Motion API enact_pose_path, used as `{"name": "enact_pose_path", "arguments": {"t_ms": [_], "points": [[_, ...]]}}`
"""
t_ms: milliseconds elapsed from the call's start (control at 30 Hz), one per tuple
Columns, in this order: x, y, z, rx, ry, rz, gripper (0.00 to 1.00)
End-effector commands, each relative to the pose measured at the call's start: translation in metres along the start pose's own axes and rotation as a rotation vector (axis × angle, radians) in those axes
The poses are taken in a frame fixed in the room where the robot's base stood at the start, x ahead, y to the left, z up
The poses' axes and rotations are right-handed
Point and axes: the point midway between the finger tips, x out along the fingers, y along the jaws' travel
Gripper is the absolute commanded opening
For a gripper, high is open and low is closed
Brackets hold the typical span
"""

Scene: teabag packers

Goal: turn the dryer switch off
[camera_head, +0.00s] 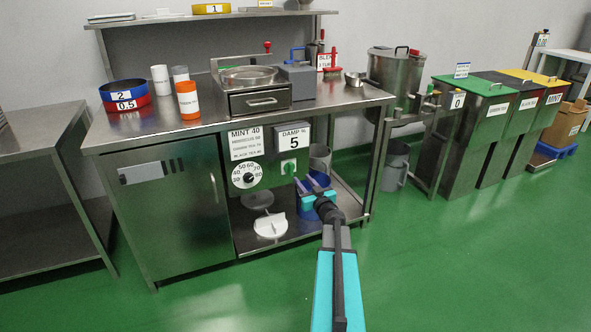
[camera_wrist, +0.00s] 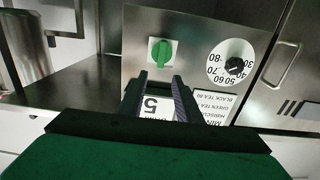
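The dryer switch is a green rotary knob on a white plate (camera_head: 288,168), on the grey front panel under the steel bench. In the wrist view, which is upside down, the knob (camera_wrist: 160,52) stands with its ridge about vertical. My gripper (camera_head: 311,181) reaches toward the panel from the lower right in the head view. In the wrist view its two fingers (camera_wrist: 160,80) are apart with nothing between them. The fingertips appear just short of the knob; whether they touch it I cannot tell.
A black dial with numbers (camera_head: 244,176) is beside the switch. A display reading "DAMP % 5" (camera_head: 293,141) is above it. The green floor in front is clear.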

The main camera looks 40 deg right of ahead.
Motion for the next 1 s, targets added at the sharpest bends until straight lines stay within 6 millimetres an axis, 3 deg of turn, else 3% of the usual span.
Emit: {"name": "enact_pose_path", "arguments": {"t_ms": [1000], "points": [[0.100, 0.001, 0.001, -0.001, 0.000, 0.000, 0.31]]}}
